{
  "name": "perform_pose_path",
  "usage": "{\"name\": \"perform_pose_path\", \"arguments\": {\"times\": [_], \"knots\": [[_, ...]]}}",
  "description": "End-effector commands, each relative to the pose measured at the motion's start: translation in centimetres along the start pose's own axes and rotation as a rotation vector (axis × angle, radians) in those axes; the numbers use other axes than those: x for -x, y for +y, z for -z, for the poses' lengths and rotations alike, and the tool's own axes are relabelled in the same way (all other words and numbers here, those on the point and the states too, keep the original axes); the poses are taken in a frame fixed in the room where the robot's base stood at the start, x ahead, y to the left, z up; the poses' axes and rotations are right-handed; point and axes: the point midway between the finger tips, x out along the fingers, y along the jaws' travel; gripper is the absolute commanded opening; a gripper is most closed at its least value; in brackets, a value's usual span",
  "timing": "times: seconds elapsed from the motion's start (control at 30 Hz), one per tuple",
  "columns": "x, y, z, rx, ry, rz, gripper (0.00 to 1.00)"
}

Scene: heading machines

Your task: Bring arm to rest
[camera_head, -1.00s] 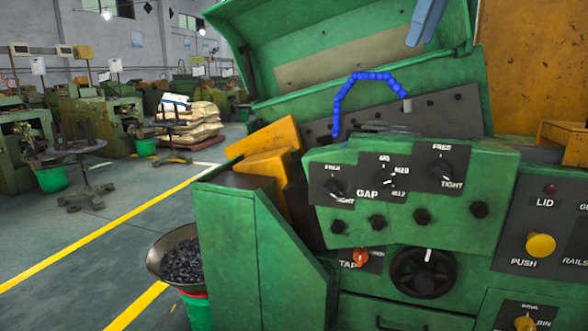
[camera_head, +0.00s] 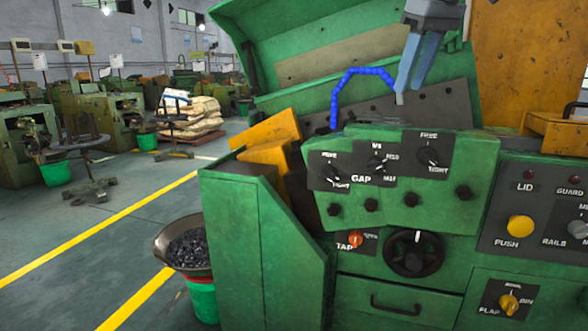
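My gripper (camera_head: 409,86) hangs down from the top edge, right of centre, in front of the machine's raised green lid (camera_head: 325,45). Its dark grey body is cut off by the top edge. Two blue-grey fingers point down, with a narrow gap between them and nothing visible in it. Their tips appear close to the grey end of the blue segmented hose (camera_head: 362,71); I cannot tell whether they touch. The rest of my arm is out of view.
The green machine carries a knob panel (camera_head: 392,180) and a button panel (camera_head: 538,215). A bowl of dark small parts (camera_head: 187,248) sits above a green bucket (camera_head: 203,298). Open floor with yellow lines (camera_head: 100,236) lies left.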

Motion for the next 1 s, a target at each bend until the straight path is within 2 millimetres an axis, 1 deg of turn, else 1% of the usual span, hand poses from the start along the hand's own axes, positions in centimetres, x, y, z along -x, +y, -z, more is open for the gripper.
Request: {"name": "perform_pose_path", "arguments": {"times": [0.03,0.17,0.2,0.27,0.3,0.37,0.4,0.47,0.5,0.57,0.6,0.67,0.7,0.8,0.9,1.0], "knots": [[-1.7,-0.4,-0.6,-0.023,-0.016,0.008,0.37],[-6.5,-1.7,-2.4,-0.1,-0.053,0.019,0.37],[-8.4,-2.3,-3.2,-0.129,-0.069,0.023,0.37],[-11.4,-3.4,-4.8,-0.177,-0.096,0.027,0.37],[-13.6,-4.4,-6.1,-0.212,-0.116,0.029,0.37],[-16.8,-6.0,-8.3,-0.265,-0.146,0.03,0.37],[-18.8,-7.1,-9.9,-0.298,-0.167,0.03,0.37],[-21.6,-9.0,-12.3,-0.347,-0.196,0.028,0.37],[-23.3,-10.2,-14.1,-0.38,-0.216,0.026,0.37],[-25.6,-12.2,-16.9,-0.423,-0.245,0.022,0.37],[-26.9,-13.6,-18.7,-0.45,-0.262,0.019,0.37],[-28.6,-15.5,-21.4,-0.489,-0.287,0.015,0.37],[-29.5,-16.7,-23.1,-0.51,-0.302,0.011,0.37],[-31.1,-19.1,-26.5,-0.553,-0.331,0.004,0.37],[-31.9,-20.6,-28.7,-0.583,-0.347,-0.001,0.37],[-32.2,-21.3,-29.8,-0.595,-0.355,-0.004,0.37]]}}
